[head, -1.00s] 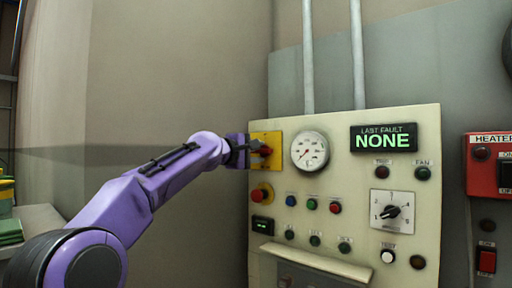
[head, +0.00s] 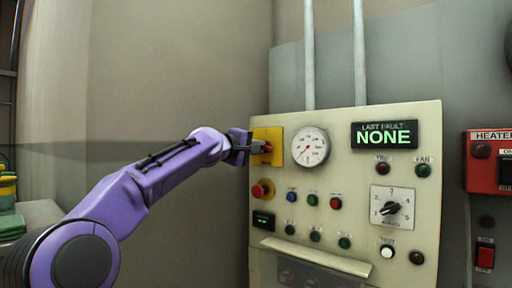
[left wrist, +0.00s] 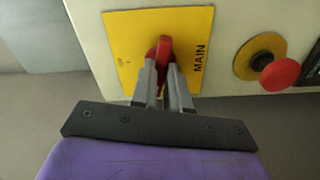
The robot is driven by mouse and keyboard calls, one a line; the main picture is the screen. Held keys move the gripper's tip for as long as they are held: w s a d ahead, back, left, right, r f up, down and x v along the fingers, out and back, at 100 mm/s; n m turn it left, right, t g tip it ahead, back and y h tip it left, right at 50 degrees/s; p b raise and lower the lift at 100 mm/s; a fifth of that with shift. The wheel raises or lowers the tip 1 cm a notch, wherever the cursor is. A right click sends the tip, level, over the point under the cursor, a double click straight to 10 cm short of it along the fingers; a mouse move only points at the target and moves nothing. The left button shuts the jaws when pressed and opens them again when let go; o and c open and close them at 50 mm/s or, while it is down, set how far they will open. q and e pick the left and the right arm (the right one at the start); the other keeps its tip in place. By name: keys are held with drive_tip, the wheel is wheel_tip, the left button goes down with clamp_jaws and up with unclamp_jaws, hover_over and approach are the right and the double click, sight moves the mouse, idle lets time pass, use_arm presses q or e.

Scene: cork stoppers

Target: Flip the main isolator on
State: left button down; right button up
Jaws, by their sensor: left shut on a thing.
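The main isolator is a yellow plate (head: 268,133) at the top left of the control panel, with a red handle (head: 267,147). In the left wrist view the yellow plate (left wrist: 125,35) carries the word MAIN, and the red handle (left wrist: 165,46) stands at its middle. My left gripper (head: 257,147) reaches the handle from the left. In the left wrist view its two fingers (left wrist: 163,78) are closed on either side of the handle, hiding its lower part. The handle's exact angle is hard to tell. My right gripper is not in view.
A red stop button (head: 259,191) on a yellow base sits just below the isolator. A round gauge (head: 311,147) is close on its right. The cream panel (head: 345,180) holds several buttons and a dial (head: 391,208). The display (head: 384,135) reads NONE.

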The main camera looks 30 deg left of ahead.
use_arm(q)
drive_tip(key=shift+m+p, duration=0.65)
drive_tip(key=shift+m, duration=6.95)
drive_tip(key=c, duration=1.1)
unclamp_jaws()
